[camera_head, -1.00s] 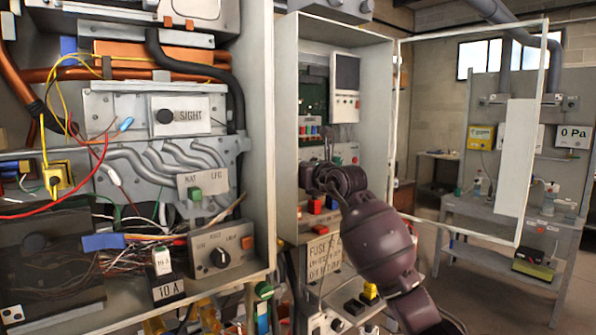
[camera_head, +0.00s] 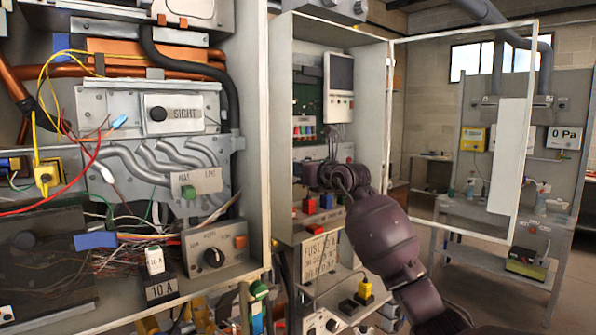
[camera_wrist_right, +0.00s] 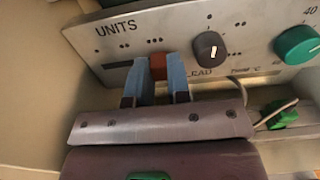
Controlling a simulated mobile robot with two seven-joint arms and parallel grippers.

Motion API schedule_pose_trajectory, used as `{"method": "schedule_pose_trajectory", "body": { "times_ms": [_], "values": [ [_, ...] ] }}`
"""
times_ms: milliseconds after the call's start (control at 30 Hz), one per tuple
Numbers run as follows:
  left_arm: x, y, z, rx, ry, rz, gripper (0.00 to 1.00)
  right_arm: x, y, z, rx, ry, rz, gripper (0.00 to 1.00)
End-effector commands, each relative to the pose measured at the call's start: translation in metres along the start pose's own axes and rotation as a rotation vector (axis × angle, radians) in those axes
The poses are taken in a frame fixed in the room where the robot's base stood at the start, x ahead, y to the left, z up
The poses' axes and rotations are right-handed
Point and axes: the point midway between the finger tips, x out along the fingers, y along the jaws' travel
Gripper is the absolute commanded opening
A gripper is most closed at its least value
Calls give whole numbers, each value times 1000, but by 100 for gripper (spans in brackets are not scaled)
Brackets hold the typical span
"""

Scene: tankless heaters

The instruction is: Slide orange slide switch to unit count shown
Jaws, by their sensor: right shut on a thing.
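In the right wrist view, the orange slide switch (camera_wrist_right: 158,67) sits in a dark slot of a grey metal panel (camera_wrist_right: 190,35) marked UNITS. Groups of dots are printed above the slot; the switch stands roughly under a three-dot group. My right gripper (camera_wrist_right: 159,75) is shut on the switch, with one blue finger on each side of it. In the head view my right gripper (camera_head: 318,174) reaches into the open cabinet (camera_head: 283,150) and hides the switch. My left gripper is not in view.
A black knob (camera_wrist_right: 210,49) and a green knob (camera_wrist_right: 298,44) sit right of the switch on the same panel. The cabinet's door frame (camera_head: 520,130) stands open at the right. An open heater unit (camera_head: 255,130) with loose wires fills the left.

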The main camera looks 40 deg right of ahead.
Motion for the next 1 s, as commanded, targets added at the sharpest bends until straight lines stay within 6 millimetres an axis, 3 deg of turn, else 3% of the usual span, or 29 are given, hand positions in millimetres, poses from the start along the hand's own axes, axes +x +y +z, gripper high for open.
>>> {"method": "schedule_pose_trajectory", "body": {
  "times_ms": [100, 133, 300, 1000],
  "values": [
    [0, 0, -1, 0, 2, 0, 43, -1, -2, 2, -1, -3, -4, 0],
    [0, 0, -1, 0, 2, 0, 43, -1, -2, 2, -1, -3, -5, 22],
    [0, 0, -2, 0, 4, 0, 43, -1, -2, 2, -1, -3, -4, 45],
    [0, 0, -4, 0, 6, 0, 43, 0, 5, 1, 1, 0, -1, 45]
  ]
}}
